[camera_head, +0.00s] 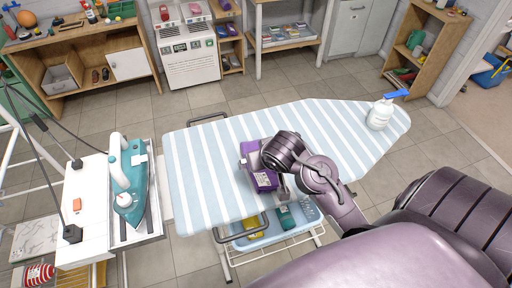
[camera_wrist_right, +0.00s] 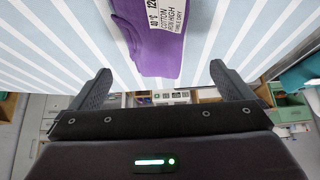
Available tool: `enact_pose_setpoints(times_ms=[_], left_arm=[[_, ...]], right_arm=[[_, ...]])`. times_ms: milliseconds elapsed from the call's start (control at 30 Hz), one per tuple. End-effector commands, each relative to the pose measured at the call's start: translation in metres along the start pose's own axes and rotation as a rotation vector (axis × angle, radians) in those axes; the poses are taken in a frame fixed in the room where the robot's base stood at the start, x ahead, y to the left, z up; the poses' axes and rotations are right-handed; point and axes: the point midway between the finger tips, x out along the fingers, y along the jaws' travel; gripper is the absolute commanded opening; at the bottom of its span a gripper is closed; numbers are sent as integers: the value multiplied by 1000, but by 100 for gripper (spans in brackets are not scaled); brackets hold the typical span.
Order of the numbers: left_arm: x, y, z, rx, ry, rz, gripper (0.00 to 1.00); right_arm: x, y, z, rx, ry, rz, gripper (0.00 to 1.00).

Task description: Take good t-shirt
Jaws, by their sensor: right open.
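A folded purple t-shirt (camera_head: 264,180) lies on the blue-and-white striped ironing board (camera_head: 205,189), partly hidden by my right arm. In the right wrist view the purple t-shirt (camera_wrist_right: 156,50) shows a white care label with printed text. My right gripper (camera_wrist_right: 160,70) is open, with the near edge of the cloth between its fingers in that picture; I cannot tell whether they touch it. In the head view its fingers are mostly hidden by my own wrist. My left gripper is not in view.
A white spray bottle (camera_head: 380,114) with a blue head stands at the board's right end. A basket (camera_head: 262,240) with teal and yellow items sits below the board. The board's middle right is clear.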

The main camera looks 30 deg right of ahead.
Motion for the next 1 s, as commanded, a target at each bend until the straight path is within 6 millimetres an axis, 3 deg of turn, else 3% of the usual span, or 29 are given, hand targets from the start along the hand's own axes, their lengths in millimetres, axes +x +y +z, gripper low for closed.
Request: enact_pose_setpoints(times_ms=[200, 333, 600, 833, 1000], left_arm=[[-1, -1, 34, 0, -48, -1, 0], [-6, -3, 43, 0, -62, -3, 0], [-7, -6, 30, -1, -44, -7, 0], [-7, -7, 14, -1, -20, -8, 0], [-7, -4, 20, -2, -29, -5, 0]], right_arm=[[24, 2, 1, -3, -2, 3, 100], [40, 6, 4, -4, -3, 4, 100], [73, 8, 6, -1, -1, 1, 100], [74, 8, 6, -1, 0, 1, 100], [74, 7, 6, -1, -1, 1, 79]])
